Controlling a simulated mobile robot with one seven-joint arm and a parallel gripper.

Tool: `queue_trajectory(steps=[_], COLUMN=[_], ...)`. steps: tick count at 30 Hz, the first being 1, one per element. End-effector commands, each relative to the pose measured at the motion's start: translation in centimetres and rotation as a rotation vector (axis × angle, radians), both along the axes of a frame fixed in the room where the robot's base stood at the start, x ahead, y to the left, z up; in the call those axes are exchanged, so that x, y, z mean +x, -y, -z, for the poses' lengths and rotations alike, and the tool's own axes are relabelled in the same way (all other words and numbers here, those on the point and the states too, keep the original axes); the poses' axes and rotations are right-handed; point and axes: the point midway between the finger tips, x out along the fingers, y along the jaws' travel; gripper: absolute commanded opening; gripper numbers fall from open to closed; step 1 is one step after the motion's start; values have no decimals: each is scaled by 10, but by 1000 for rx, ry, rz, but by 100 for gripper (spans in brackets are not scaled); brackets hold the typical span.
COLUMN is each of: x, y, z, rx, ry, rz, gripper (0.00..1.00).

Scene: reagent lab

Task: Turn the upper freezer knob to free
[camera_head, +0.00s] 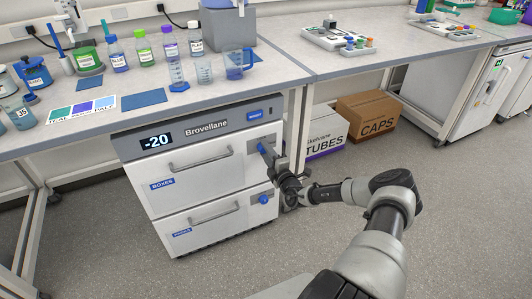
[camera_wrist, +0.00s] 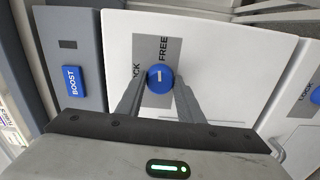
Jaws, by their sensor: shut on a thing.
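The freezer (camera_head: 205,180) stands under the bench with an upper drawer marked BOXES and a lower drawer. The blue upper knob (camera_wrist: 159,79) sits on a grey plate (camera_wrist: 144,48) on the upper drawer front. Its short white mark runs roughly up and down in the wrist view. FREE is printed above right of the knob; the lock word at left is partly hidden by a finger. My gripper (camera_wrist: 160,88) is shut on the knob, one finger on each side.
The lower knob (camera_head: 264,199) is on the lower drawer, beneath my gripper. Two drawer handles (camera_head: 200,160) stick out to the left. A TUBES box (camera_head: 325,132) and a CAPS box (camera_head: 368,118) stand right of the freezer. Floor in front is clear.

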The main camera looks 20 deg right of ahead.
Motion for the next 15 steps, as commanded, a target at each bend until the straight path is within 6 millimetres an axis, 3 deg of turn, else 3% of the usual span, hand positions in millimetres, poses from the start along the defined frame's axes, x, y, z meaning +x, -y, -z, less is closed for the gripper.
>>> queue_trajectory(steps=[15], x=[0], y=[-1], z=[0], rx=[162], ry=[-5], rz=[-1], gripper=[11])
